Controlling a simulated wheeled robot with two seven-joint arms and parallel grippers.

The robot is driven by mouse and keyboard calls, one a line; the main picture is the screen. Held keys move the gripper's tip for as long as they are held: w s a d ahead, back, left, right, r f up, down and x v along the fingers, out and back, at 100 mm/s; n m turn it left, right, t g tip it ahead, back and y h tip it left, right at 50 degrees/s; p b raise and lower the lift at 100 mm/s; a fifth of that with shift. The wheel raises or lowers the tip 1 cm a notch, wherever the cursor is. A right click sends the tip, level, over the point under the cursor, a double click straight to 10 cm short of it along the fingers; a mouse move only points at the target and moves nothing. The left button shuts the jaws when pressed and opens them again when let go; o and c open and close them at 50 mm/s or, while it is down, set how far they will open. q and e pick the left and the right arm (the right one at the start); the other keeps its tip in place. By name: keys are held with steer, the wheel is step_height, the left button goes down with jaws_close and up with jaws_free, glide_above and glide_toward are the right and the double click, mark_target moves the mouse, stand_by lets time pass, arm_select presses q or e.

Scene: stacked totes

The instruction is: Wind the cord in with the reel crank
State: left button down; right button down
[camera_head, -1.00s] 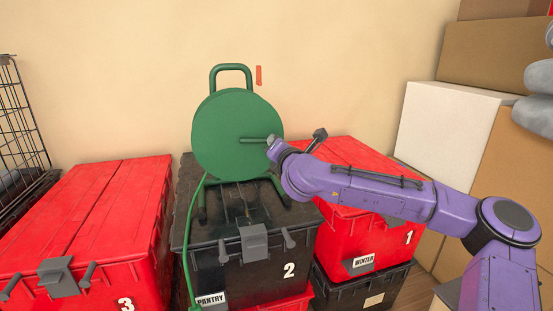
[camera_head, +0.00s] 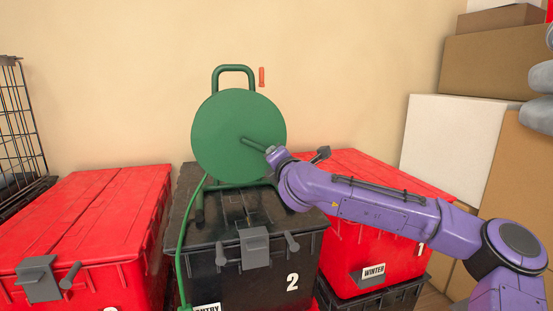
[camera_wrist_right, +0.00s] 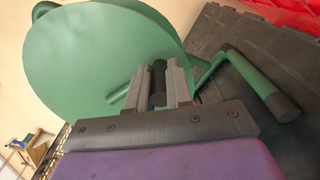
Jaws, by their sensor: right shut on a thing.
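The green cord reel (camera_head: 225,120) stands upright in its tube frame on the black tote. Its crank (camera_head: 253,144) points right and slightly down from the disc's middle. My right gripper (camera_head: 272,152) is at the crank's outer end. In the right wrist view, the gripper (camera_wrist_right: 160,90) is shut on the crank's dark handle (camera_wrist_right: 158,72), with a finger on each side. The green cord (camera_head: 182,240) hangs from the reel's lower left down the tote's front; its lower end is out of view. My left gripper is not in view.
The black tote 2 (camera_head: 225,258) stands between a red tote (camera_head: 85,220) at left and red tote 1 (camera_head: 350,260) at right. A small orange-red strip (camera_head: 261,77) shows behind the reel. Boxes (camera_head: 455,145) are stacked at right; a wire cage (camera_head: 20,125) is at left.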

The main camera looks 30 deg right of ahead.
steer(key=c, duration=1)
jaws_free()
steer(key=shift+c, duration=0.2)
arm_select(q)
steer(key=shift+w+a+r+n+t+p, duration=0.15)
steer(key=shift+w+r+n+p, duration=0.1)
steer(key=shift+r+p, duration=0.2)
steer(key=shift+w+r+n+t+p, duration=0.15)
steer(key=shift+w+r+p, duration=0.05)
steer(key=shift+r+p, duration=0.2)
arm_select(e)
steer(key=v, duration=1)
steer(key=shift+s, duration=0.25)
steer(key=shift+a, duration=0.15)
